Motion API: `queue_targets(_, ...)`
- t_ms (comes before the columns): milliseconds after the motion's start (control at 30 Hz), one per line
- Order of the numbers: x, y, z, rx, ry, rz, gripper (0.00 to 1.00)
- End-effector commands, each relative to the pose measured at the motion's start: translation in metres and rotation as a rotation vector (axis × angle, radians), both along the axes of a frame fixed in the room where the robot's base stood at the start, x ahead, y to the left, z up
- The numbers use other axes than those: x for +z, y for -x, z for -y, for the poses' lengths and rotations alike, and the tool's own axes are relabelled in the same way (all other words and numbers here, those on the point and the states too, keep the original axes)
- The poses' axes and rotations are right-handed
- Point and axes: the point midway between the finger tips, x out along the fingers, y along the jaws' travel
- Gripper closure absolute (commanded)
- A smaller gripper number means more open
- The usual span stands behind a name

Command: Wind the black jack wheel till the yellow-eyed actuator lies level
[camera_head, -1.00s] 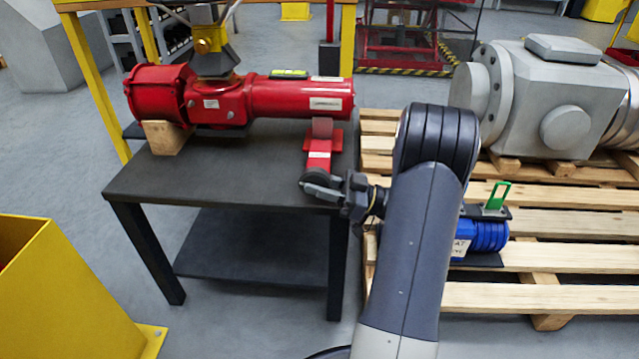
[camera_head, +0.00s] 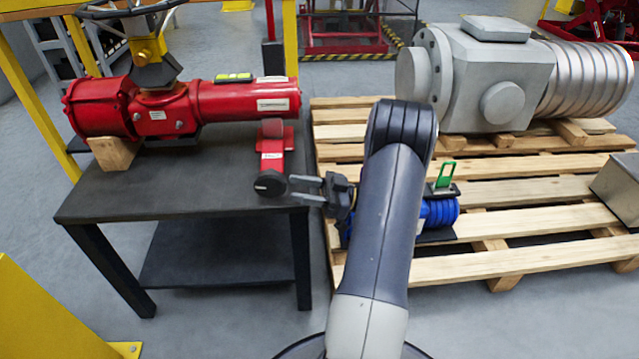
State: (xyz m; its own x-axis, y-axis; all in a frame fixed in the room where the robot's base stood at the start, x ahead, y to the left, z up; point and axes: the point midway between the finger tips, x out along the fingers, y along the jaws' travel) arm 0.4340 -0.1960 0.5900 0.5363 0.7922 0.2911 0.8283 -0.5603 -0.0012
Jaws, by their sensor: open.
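The red actuator (camera_head: 160,108) lies on the dark table, with a yellow eye piece (camera_head: 148,48) above its left body. Its left end rests on a wooden block (camera_head: 114,153); its right tube is over the red jack (camera_head: 272,150). I cannot tell for sure whether it lies level. A green-yellow spirit level (camera_head: 233,77) sits on top; its bubble is too small to read. The black jack wheel (camera_head: 269,184) is at the jack's near end, by the table's front edge. My gripper (camera_head: 293,188) is open and empty just right of the wheel, fingers pointing left, apart from it.
The dark table (camera_head: 170,195) has bare top left of the jack. A wooden pallet (camera_head: 480,265) on the right bears a grey gearbox (camera_head: 497,75) and a blue cylinder with a green handle (camera_head: 440,212). A yellow post (camera_head: 45,315) stands at lower left.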

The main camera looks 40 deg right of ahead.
Motion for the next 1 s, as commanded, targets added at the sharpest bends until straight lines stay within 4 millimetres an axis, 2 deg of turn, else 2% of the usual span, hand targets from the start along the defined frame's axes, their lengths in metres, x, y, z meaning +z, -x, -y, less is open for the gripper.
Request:
queue_targets(33, 0.005, 0.001, 0.002, 0.0, -0.002, -0.003, 0.56)
queue_targets(1000, -0.006, 0.02, 0.03, 0.0, -0.003, -0.001, 0.56)
